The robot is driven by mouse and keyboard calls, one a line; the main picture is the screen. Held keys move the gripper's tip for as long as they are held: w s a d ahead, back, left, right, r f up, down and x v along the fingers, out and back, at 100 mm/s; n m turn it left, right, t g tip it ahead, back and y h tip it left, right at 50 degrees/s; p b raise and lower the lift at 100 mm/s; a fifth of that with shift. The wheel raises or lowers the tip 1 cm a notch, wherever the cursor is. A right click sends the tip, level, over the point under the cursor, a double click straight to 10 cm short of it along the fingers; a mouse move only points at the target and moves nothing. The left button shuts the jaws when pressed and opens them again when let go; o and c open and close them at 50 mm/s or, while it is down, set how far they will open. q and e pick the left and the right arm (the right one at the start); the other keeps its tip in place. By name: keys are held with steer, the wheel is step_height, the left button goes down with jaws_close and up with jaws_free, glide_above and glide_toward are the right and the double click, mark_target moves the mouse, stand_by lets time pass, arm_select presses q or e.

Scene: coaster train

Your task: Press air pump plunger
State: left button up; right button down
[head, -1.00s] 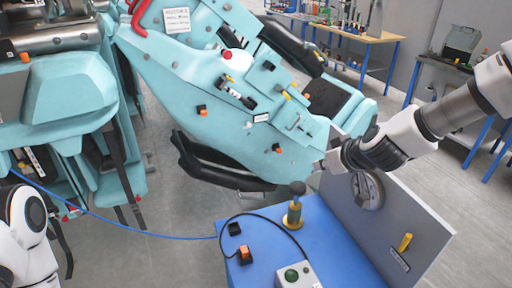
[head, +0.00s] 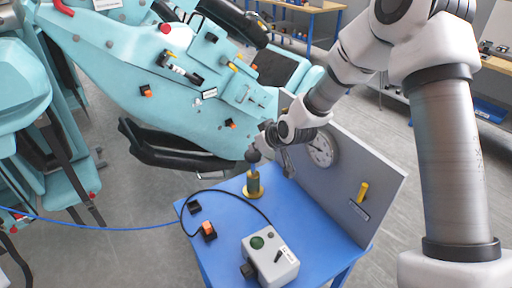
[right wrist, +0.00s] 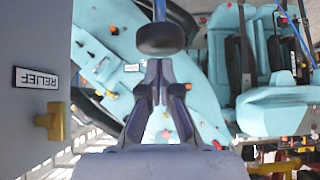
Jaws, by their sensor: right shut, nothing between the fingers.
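The air pump (head: 253,184) is a brass-coloured cylinder standing upright on the blue table. Its dark round plunger knob (head: 252,156) sits at its top. In the right wrist view the dark knob (right wrist: 160,38) lies just beyond my fingertips. My right gripper (head: 264,143) is shut and empty, right beside the knob; I cannot tell whether it touches. It also shows in the right wrist view (right wrist: 157,66), fingers together. My left gripper is out of view.
A grey panel (head: 345,185) with a round gauge (head: 321,148) and a yellow relief handle (head: 362,192) stands at the right. A grey control box (head: 270,262) with a green button sits on the blue table (head: 225,240). A black cable and teal coaster seats are nearby.

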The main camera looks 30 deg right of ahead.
steer(key=shift+f, duration=0.35)
step_height(320, 180, down, 6)
steer(key=b, duration=0.4)
steer(key=shift+s, duration=0.15)
steer(key=shift+s+a+r, duration=0.1)
steer(key=shift+r, duration=0.1)
steer(key=shift+f, duration=0.1)
